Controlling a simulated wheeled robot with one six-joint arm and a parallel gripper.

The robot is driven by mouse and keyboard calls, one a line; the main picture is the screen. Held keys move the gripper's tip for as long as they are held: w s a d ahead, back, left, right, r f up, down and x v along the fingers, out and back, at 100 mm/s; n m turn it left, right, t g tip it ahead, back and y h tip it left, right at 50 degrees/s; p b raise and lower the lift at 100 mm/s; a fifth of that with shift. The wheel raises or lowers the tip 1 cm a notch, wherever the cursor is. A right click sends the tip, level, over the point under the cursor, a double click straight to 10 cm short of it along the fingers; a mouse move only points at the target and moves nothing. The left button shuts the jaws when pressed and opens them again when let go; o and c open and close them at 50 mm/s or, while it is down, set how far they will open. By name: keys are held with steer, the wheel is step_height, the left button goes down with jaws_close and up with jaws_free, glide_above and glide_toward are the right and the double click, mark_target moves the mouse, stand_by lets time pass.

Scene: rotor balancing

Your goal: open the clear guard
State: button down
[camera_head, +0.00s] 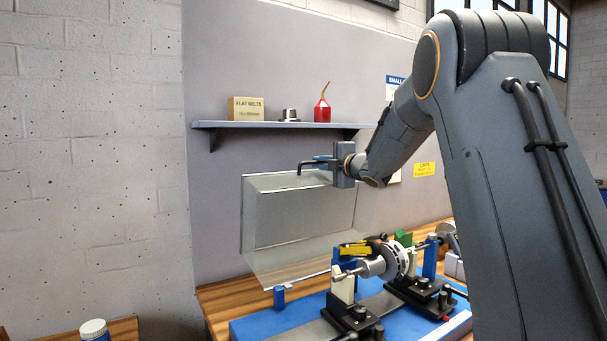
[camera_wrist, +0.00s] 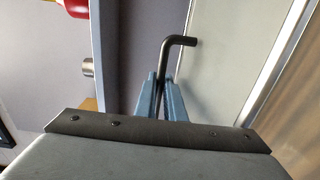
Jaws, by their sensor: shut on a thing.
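The clear guard (camera_head: 300,218) stands raised above the back of the blue machine base, its lower edge near a thin rod. It also shows as a pale panel on the right of the wrist view (camera_wrist: 222,50). My gripper (camera_head: 322,161) is at the guard's top edge, high above the rotor. Its blue fingers (camera_wrist: 160,88) are shut on a dark bent bar (camera_wrist: 166,56), which also shows in the head view (camera_head: 308,165). I cannot tell whether the bar is joined to the guard. The rotor (camera_head: 393,260) lies across its supports, uncovered at the front.
A wall shelf (camera_head: 275,125) behind my gripper carries a box (camera_head: 245,108), a metal part (camera_head: 289,115) and a red oil can (camera_head: 322,112). A white-capped bottle (camera_head: 93,329) stands at lower left. The space left of the guard is free.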

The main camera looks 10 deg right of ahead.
steer(key=shift+s+d+r+t+y+b, duration=0.15)
steer(key=shift+s+d+r+t+b, duration=0.2)
steer(key=shift+s+b, duration=0.85)
steer(key=shift+s+d+r+t+y+b, duration=0.1)
steer(key=shift+s+d+t+b, duration=0.35)
steer(key=shift+s+b, duration=0.7)
steer(key=shift+s+d+r+t+y+b, duration=0.15)
steer(key=shift+s+d+r+t+b, duration=0.2)
steer(key=shift+s+b, duration=0.85)
steer(key=shift+w+f, duration=0.1)
steer(key=shift+w, duration=0.2)
steer(key=c, duration=1.8)
jaws_free()
steer(key=shift+c, duration=0.2)
steer(key=b+v, duration=0.2)
steer(key=v, duration=0.5)
steer(key=shift+s, duration=0.4)
